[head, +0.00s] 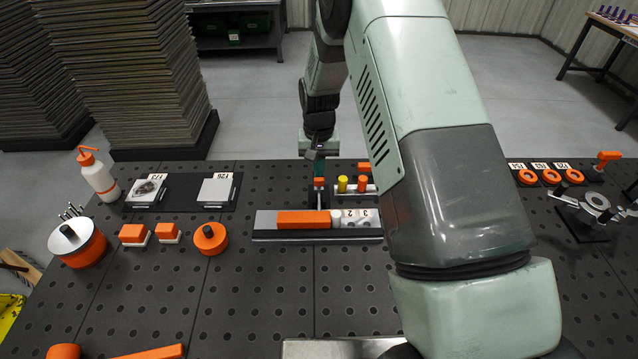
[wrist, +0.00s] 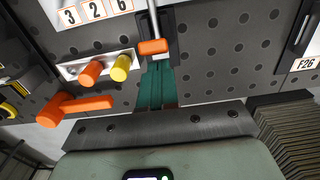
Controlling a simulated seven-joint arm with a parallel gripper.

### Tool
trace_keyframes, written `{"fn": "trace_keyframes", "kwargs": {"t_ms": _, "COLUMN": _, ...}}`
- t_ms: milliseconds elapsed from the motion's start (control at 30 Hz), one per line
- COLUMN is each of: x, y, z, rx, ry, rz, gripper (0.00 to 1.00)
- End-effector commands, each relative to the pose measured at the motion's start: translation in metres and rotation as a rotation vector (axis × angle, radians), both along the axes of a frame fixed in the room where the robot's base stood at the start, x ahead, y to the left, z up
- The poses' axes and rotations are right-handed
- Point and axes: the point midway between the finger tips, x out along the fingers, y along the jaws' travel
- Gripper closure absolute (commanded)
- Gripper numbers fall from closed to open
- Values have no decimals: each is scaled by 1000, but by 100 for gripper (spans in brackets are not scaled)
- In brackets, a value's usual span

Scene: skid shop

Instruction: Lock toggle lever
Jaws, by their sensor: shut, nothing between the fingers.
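A lever with a silver rod and an orange tip (wrist: 153,46) stands just beyond my fingertips in the wrist view. In the head view its orange tip (head: 319,183) shows right below my gripper, behind the grey and orange fixture. My gripper (head: 319,170) has green fingers, shut with nothing between them. In the wrist view the fingers (wrist: 156,80) point at the orange tip and partly overlap its lower edge; I cannot tell whether they touch it. The lever's pivot is not clear in either view.
A yellow peg (head: 342,184) and an orange peg (head: 362,184) stand close to the right of the lever. An orange handle (wrist: 75,108) lies near them. The long fixture (head: 305,219) with an orange block is in front. Perforated table to the left is partly clear.

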Motion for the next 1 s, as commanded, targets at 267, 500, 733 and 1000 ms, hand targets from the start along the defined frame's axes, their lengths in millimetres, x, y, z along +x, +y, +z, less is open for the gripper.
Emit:
{"fn": "trace_keyframes", "kwargs": {"t_ms": 267, "x": 8, "y": 0, "z": 0, "rx": 0, "ry": -2, "rz": -1, "gripper": 100}}
{"fn": "trace_keyframes", "kwargs": {"t_ms": 500, "x": 13, "y": 0, "z": 5, "rx": 0, "ry": -2, "rz": -1, "gripper": 100}}
{"fn": "trace_keyframes", "kwargs": {"t_ms": 733, "x": 13, "y": 0, "z": 28, "rx": 1, "ry": -3, "rz": -1, "gripper": 100}}
{"fn": "trace_keyframes", "kwargs": {"t_ms": 1000, "x": 13, "y": 0, "z": 55, "rx": 1, "ry": -3, "rz": 0, "gripper": 100}}
